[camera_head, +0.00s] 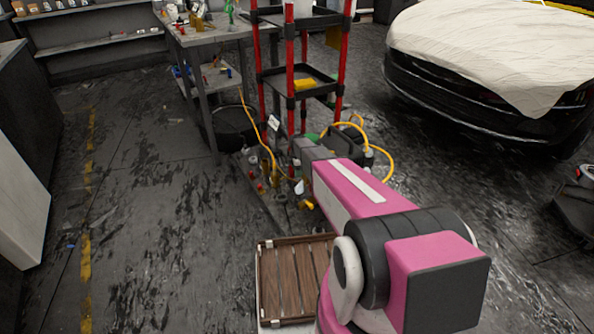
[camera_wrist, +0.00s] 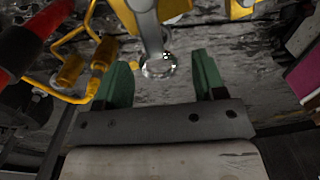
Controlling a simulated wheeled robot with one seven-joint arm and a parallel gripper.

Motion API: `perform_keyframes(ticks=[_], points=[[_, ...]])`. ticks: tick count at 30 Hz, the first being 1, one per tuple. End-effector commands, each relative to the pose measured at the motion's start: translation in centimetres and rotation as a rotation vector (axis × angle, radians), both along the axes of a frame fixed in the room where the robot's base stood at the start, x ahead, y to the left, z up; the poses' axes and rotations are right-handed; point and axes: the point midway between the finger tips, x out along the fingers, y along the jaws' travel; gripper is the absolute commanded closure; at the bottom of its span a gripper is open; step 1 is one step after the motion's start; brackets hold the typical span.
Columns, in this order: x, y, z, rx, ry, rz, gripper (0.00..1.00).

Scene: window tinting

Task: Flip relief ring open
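In the wrist view, a shiny metal ring (camera_wrist: 158,66) hangs at the end of a pale stem below a yellow body. It lies between the two green fingers of my gripper (camera_wrist: 153,52), near their tips. The fingers are apart, with a visible gap on both sides of the ring, so the gripper is open and neither finger visibly touches it. I cannot tell the ring's depth relative to the fingertips. In the head view, my pink arm reaches toward the equipment with a yellow hose (camera_head: 387,165); the ring and my fingers cannot be made out there.
A red-posted shelf rack (camera_head: 291,85) stands just behind the arm's end, beside a workbench (camera_head: 216,36). Yellow pipes and fittings (camera_wrist: 70,70) are close to the left finger. A wooden slatted crate (camera_head: 268,285) sits in front. A covered car (camera_head: 480,60) is at right.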

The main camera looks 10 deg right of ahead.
Motion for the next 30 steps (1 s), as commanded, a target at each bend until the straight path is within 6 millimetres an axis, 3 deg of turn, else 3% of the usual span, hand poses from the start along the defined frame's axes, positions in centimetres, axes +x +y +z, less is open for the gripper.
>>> perform_keyframes(ticks=[7, 21, 30], points=[[-0.1, 0.0, 1.5, 0.000, -0.002, -0.001, 0.36], [-0.1, 0.0, 9.6, 0.000, -0.001, 0.000, 0.36], [0.0, 0.0, 10.8, 0.000, 0.000, 0.000, 0.36]])
